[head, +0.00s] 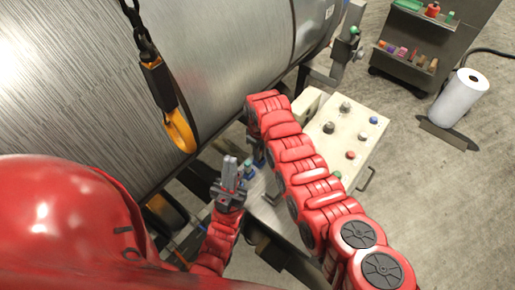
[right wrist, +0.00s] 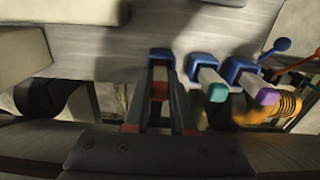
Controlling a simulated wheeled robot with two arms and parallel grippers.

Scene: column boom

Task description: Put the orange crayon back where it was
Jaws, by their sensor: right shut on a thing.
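In the right wrist view, my right gripper (right wrist: 160,82) is shut on an orange-brown piece, which looks like the orange crayon (right wrist: 160,90). Only a short part shows between the fingers. A blue holder (right wrist: 160,54) sits just beyond the fingertips, in line with the crayon; I cannot tell whether the crayon is inside it. Two more blue holders to its right carry a teal-tipped crayon (right wrist: 216,92) and a purple-tipped crayon (right wrist: 267,97). In the head view, my right arm hides most of that gripper. My left gripper (head: 230,168) points up, with no clear gap between its fingers.
A cream control box (head: 345,135) with knobs stands right of my right arm. A large metal cylinder (head: 75,85) fills the upper left, with an orange hook (head: 180,130) hanging before it. A dark cart (head: 415,60) and a white roll (head: 460,98) stand at the upper right.

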